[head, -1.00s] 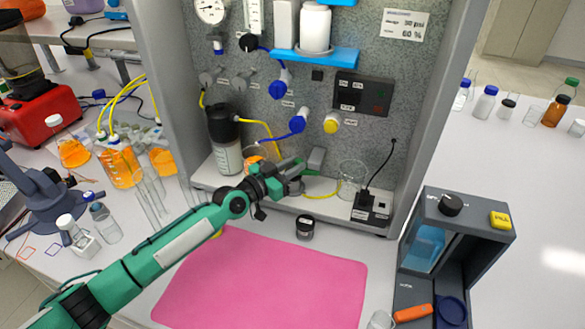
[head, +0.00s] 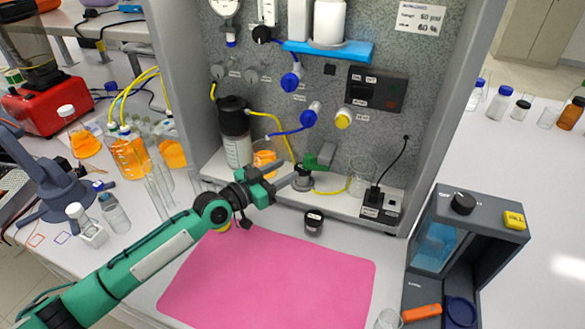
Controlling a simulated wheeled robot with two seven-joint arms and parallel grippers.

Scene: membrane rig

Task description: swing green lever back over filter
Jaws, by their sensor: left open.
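The green lever (head: 311,163) is on the rig's shelf, beside a small grey block (head: 326,153). A small round metallic piece, which looks like the filter holder (head: 302,182), sits just below and left of the lever. I cannot tell how far the lever reaches over it. My left gripper (head: 290,175) comes in from the left, open and empty, its fingertips just left of the lever and the filter holder. One fingertip partly overlaps the holder in the picture, and contact is unclear. My right gripper is not in view.
A beaker of orange liquid (head: 264,158) stands behind my left gripper, and a dark-capped bottle (head: 234,135) is left of it. A clear beaker (head: 362,178) stands to the right on the shelf. A pink mat (head: 270,280) lies clear in front, with a small black-lidded jar (head: 314,222) behind it.

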